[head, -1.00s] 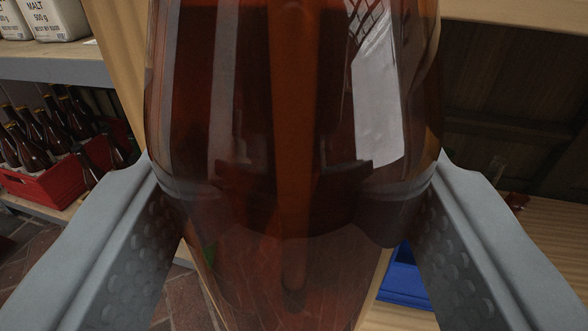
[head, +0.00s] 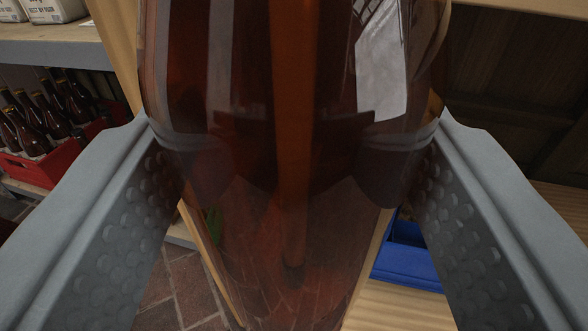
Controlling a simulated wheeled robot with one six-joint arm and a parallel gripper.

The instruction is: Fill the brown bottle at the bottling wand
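The brown bottle (head: 300,200) fills the middle of the head view, close to the camera. It is see-through amber glass with bright reflections at its upper right. My gripper (head: 296,150) has one grey finger on each side of the bottle, and both appear to press on its glass. The bottle's top and neck are out of view. A vertical orange-brown strip shows through the glass and ends low in the bottle. I cannot tell whether this strip is the bottling wand. A darker zone lies above a lighter lower part, but the fill level is unclear.
A red crate (head: 38,172) of dark bottles stands on a shelf at the left, below a shelf with white packs (head: 50,10). A blue bin (head: 410,262) sits on a wooden surface (head: 400,310) at the right. Brick floor (head: 180,290) shows at lower left.

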